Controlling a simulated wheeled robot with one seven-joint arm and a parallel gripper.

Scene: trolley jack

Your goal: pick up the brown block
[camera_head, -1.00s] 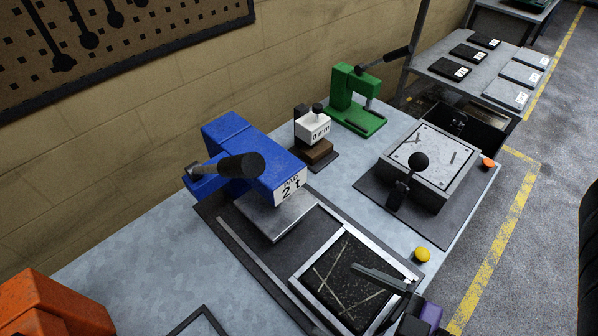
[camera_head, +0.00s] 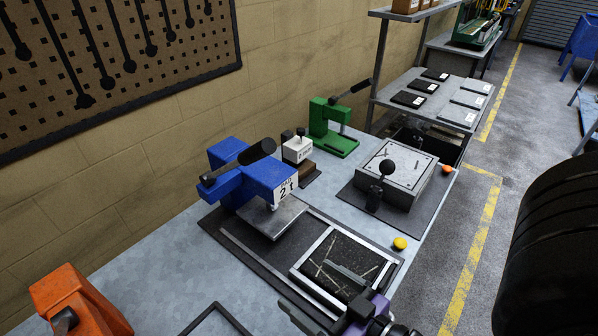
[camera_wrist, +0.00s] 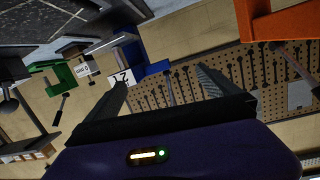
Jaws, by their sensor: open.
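The brown block (camera_head: 304,169) sits low under a white gauge box (camera_head: 297,150) marked in mm, on a small dark plate behind the blue press. It is small and partly covered by the white box above. My gripper (camera_head: 305,288) is at the front of the bench, over the black-surfaced framed tray (camera_head: 318,245), well apart from the block. Its two fingers are spread with nothing between them. In the wrist view, which is turned over, my gripper (camera_wrist: 160,78) is also open, and the white gauge box (camera_wrist: 82,71) shows left of the fingers.
A blue 2 t press (camera_head: 245,175) with a black handle stands between my gripper and the block. A green press (camera_head: 330,127) is behind it. A grey plate box with a black knob (camera_head: 400,178) and a yellow button (camera_head: 400,243) lie right. An orange thing (camera_head: 75,300) is front left.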

